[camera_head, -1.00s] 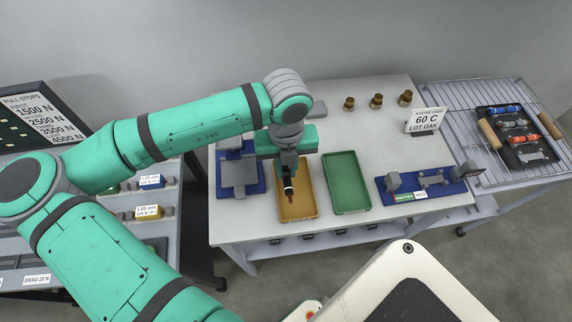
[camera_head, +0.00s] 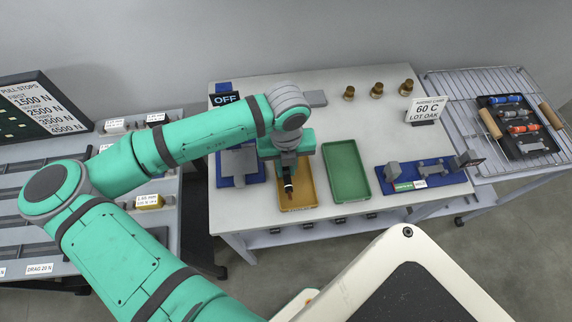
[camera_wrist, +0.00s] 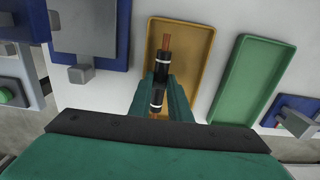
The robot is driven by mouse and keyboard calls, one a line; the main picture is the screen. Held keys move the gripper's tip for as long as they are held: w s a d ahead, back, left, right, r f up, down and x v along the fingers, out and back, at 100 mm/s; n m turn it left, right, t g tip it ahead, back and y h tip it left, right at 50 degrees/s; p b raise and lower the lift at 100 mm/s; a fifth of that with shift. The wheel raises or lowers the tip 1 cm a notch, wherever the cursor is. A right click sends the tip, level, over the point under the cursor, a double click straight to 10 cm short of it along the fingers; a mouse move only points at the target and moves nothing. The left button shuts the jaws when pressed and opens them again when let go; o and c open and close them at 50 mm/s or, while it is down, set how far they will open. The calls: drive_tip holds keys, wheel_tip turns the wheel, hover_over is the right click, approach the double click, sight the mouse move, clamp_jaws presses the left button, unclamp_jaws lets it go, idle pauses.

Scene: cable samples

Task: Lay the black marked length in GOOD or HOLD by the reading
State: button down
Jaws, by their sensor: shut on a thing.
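My gripper (camera_wrist: 162,98) is shut on a black length (camera_wrist: 161,77) with white bands and a bare copper end. In the wrist view the copper end points up the picture, over the amber tray (camera_wrist: 203,42). In the head view my gripper (camera_head: 288,176) and the length (camera_head: 289,189) are over the amber tray (camera_head: 297,204); whether the length touches the tray floor I cannot tell. The green tray (camera_head: 346,171) is to the right and looks empty. The tray labels are too small to read. A display (camera_head: 226,99) at the back left reads OFF.
A blue fixture with a grey block (camera_head: 238,163) is left of the amber tray. Another blue fixture (camera_head: 428,178) is right of the green tray. A card (camera_head: 427,109) reads 60 C, LOT OAK. Brass pieces stand behind. A wire rack (camera_head: 500,90) holds coloured samples.

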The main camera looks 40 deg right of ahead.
drive_tip(key=c, duration=1.6)
unclamp_jaws()
drive_tip(key=shift+o, duration=0.2)
drive_tip(key=shift+r, duration=0.1)
wheel_tip(320, 180, up, 11)
drive_tip(key=shift+f, duration=0.2)
